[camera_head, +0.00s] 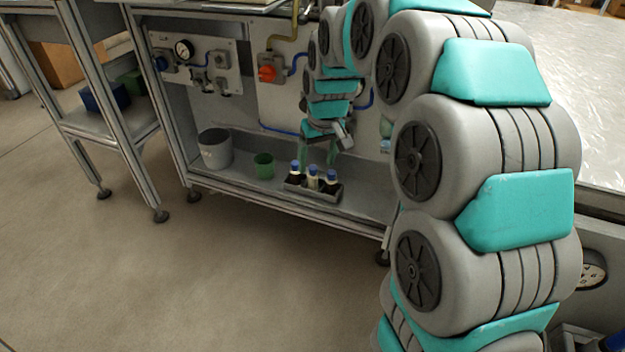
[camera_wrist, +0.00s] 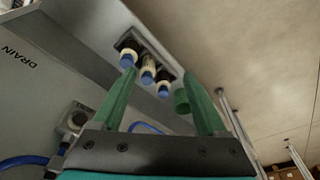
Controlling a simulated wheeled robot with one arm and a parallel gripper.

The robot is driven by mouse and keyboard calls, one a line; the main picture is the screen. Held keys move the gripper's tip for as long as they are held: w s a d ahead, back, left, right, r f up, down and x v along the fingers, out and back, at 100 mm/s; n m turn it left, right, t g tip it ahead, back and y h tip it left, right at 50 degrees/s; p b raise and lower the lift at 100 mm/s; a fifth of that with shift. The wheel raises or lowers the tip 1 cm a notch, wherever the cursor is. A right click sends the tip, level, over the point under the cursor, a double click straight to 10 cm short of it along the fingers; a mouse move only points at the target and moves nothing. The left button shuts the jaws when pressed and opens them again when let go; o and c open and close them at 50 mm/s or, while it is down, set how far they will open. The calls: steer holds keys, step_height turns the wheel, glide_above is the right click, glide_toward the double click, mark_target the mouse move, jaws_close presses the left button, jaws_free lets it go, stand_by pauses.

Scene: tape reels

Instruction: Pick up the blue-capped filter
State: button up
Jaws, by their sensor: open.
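The left one (camera_head: 295,174) and right one (camera_head: 331,184) look dark; the middle one (camera_head: 313,181) has a pale body. Which is the filter, I cannot tell for sure. In the wrist view the pale one (camera_wrist: 149,73) sits between two darker ones, their blue caps towards the camera. My gripper (camera_wrist: 160,74) is open and empty, its green fingers pointing at the row from a distance. In the head view it hangs above and behind the tray.
A green cup (camera_head: 263,166) and a grey bucket (camera_head: 215,149) stand left of the tray; the cup (camera_wrist: 181,101) shows near my right finger. A back panel carries a gauge (camera_head: 184,50), a red-orange valve (camera_head: 267,73) and blue hoses. The bench top overhangs the shelf.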

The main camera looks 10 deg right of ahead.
glide_above(313, 167)
steer(key=s, duration=0.2)
steer(key=f, duration=0.1)
steer(key=shift+w+a+f+t, duration=0.1)
steer(key=shift+w+f+t, duration=0.15)
steer(key=shift+f+t, duration=0.1)
steer(key=shift+x, duration=1.1)
steer(key=x, duration=0.5)
steer(key=shift+s+d+f, duration=0.2)
steer(key=shift+s+d, duration=0.05)
steer(key=shift+d, duration=0.05)
jaws_close()
